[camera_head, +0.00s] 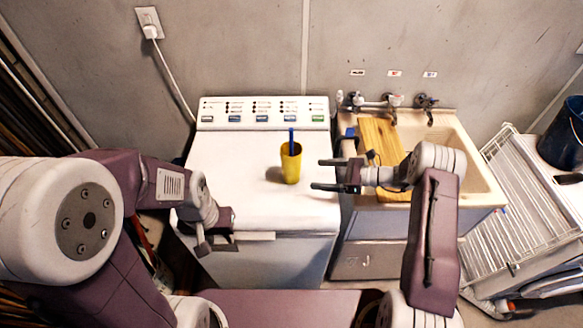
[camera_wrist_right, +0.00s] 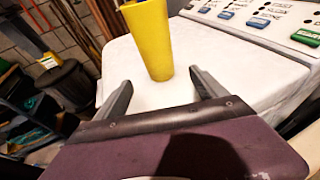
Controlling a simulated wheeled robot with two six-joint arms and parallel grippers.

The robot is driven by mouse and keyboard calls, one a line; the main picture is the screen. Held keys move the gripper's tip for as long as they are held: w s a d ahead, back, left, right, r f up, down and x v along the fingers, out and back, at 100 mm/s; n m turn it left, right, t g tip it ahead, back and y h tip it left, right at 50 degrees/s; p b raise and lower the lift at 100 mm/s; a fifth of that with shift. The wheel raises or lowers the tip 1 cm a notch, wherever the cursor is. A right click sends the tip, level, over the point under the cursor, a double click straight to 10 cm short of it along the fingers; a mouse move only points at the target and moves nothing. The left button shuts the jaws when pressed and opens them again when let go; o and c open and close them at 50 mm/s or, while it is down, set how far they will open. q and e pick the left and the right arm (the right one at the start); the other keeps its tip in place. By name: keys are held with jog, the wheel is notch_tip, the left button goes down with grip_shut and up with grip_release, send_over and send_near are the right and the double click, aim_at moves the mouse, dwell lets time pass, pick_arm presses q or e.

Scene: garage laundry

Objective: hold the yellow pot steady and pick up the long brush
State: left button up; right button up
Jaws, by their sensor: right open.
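The yellow pot (camera_head: 291,164) stands upright on the white top of the washing machine. A blue handle, seemingly the long brush (camera_head: 291,138), sticks up out of it; its lower part is hidden inside. My right gripper (camera_head: 316,174) is open and empty, just right of the pot, with its fingers pointing at it. In the right wrist view the pot (camera_wrist_right: 148,40) is ahead of and between the open fingers (camera_wrist_right: 162,80), not gripped; its top is cut off and the brush is out of view. My left gripper (camera_head: 215,243) is low at the machine's front left edge, away from the pot; its jaws are unclear.
The washing machine (camera_head: 235,165) has a raised control panel (camera_head: 262,113) at the back. Right of it is a sink (camera_head: 455,150) with a wooden board (camera_head: 380,138) and taps. A wire rack (camera_head: 525,205) leans at the right. The machine top around the pot is clear.

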jog(key=b+x, duration=0.3)
jog(key=x, duration=0.6)
jog(key=shift+f, duration=0.15)
jog(key=shift+w+a, duration=0.1)
jog(key=shift+a, duration=0.35)
pick_arm(q)
notch_tip(320, 180, down, 3)
jog(key=shift+f, duration=0.15)
pick_arm(e)
jog(key=c, duration=1.1)
pick_arm(q)
jog(key=shift+o, duration=0.2)
jog(key=w+d+r+t, duration=0.1)
jog(key=w+d+r, duration=0.2)
jog(key=w, duration=0.3)
jog(key=w+d+r+t, duration=0.1)
jog(key=w+d+r, duration=0.2)
jog(key=w+r, duration=0.2)
jog(key=shift+w+d+r+m, duration=0.15)
jog(key=shift+w+d+m, duration=0.2)
jog(key=shift+w, duration=0.7)
jog(key=t, duration=0.3)
send_near(291, 134)
jog(key=x, duration=1.1)
jog(key=shift+w+f, duration=0.2)
jog(key=shift+f, duration=0.05)
